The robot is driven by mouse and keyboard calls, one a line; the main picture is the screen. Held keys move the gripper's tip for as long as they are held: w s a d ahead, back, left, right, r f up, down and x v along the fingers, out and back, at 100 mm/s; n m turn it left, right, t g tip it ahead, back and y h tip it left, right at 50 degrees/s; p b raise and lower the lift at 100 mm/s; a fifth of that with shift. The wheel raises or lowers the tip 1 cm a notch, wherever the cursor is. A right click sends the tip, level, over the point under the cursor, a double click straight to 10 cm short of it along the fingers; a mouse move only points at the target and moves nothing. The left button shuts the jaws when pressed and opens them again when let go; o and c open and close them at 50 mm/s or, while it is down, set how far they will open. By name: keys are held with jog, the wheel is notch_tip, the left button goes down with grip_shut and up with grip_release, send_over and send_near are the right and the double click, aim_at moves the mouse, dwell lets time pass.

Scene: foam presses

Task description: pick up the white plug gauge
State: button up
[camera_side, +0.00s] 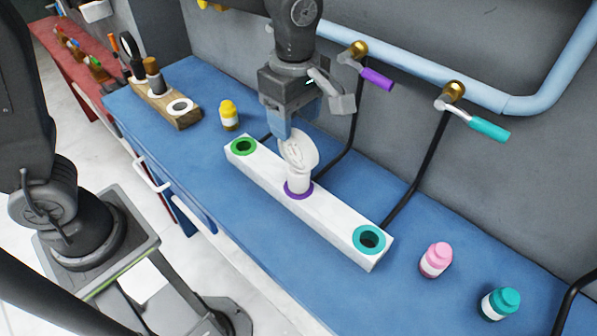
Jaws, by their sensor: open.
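The white plug gauge (299,166) stands in the purple-ringed middle hole of a long white block (336,222) on the blue bench. It has a round disc-like top and a narrower lower part, and its bottom end is hidden in the hole. My gripper (291,132) is right above the gauge, pointing down, with its fingertips at the top of the disc. The jaws are open. The far finger is largely hidden, and I cannot tell whether either finger touches the gauge.
The block's green-ringed hole (244,146) and teal-ringed hole (369,239) are empty. A yellow bottle (229,116), pink bottle (435,260) and teal bottle (500,303) stand nearby. A wooden rack (167,105) is at the left. Purple (377,79) and teal (489,129) valve handles stick out behind.

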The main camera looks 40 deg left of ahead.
aim_at(298, 134)
jog(key=shift+s+d+f, duration=0.1)
jog(key=shift+d+f, duration=0.1)
jog(key=shift+f, duration=1.35)
jog(key=shift+d+f, duration=0.15)
jog(key=shift+f, duration=1.4)
grip_shut()
jog(key=shift+r, duration=0.1)
